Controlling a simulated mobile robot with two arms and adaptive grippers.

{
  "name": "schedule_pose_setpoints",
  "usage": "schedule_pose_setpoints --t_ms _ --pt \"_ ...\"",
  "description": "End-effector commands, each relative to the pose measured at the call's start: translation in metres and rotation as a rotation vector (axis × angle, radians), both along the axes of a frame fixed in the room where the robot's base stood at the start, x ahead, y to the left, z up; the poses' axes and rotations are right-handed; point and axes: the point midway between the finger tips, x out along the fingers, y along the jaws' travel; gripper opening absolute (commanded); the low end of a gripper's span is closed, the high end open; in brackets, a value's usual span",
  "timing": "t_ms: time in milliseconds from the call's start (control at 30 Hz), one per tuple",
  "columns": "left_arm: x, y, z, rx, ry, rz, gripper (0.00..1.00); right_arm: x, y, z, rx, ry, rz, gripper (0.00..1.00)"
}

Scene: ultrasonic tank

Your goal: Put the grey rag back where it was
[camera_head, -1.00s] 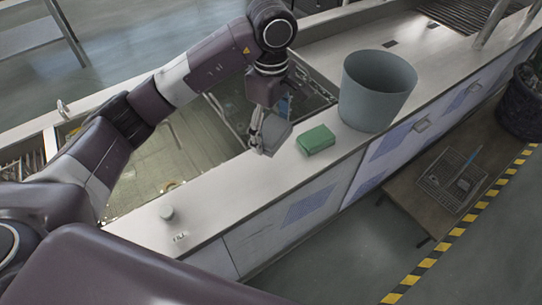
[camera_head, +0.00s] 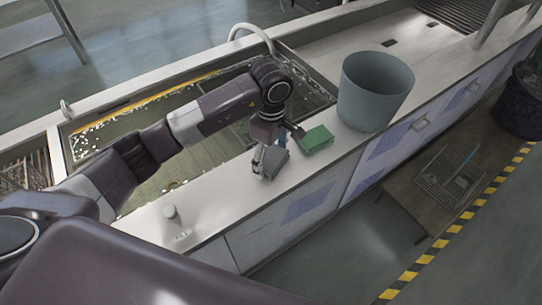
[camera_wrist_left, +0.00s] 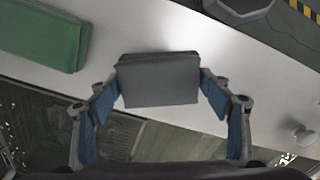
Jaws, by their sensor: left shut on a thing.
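The grey rag (camera_wrist_left: 158,80) is a folded grey block. In the left wrist view it sits between the blue pads of my left gripper (camera_wrist_left: 160,88), which is shut on it. In the head view the rag (camera_head: 273,161) and my left gripper (camera_head: 262,160) are over the light counter (camera_head: 225,190), in front of the green block (camera_head: 316,139). I cannot tell whether the rag touches the counter. The green block, a folded cloth or sponge, also shows at the upper left of the left wrist view (camera_wrist_left: 40,30). My right gripper is not in view.
A grey-blue bucket (camera_head: 375,92) stands on the counter right of the green block. The tank (camera_head: 120,125) with water lies behind the counter strip. A small knob (camera_head: 170,212) stands at the near left. The counter between knob and rag is clear.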

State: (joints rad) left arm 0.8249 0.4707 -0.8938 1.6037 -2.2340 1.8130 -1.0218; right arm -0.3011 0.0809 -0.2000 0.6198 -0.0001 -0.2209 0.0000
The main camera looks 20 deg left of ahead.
Motion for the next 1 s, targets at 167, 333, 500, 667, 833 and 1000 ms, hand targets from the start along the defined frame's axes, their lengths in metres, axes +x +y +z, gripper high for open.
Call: schedule_pose_setpoints --t_ms 167,333,500,667,833,1000 --pt "0.000 0.000 -0.002 0.001 0.000 0.000 0.77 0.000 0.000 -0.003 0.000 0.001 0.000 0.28" --pt "0.000 0.000 -0.002 0.000 0.000 0.000 0.89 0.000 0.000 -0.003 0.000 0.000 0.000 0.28" --pt "0.000 0.000 -0.002 0.000 0.000 0.000 0.89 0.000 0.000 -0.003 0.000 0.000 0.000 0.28" --pt "0.000 0.000 0.003 -0.001 0.000 0.000 0.89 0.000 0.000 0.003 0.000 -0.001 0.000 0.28" --pt "0.002 0.000 0.028 0.000 -0.006 -0.002 0.89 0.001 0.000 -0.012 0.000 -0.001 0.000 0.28" --pt "0.002 0.000 0.067 0.000 -0.008 0.000 0.89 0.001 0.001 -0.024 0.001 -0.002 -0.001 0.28"
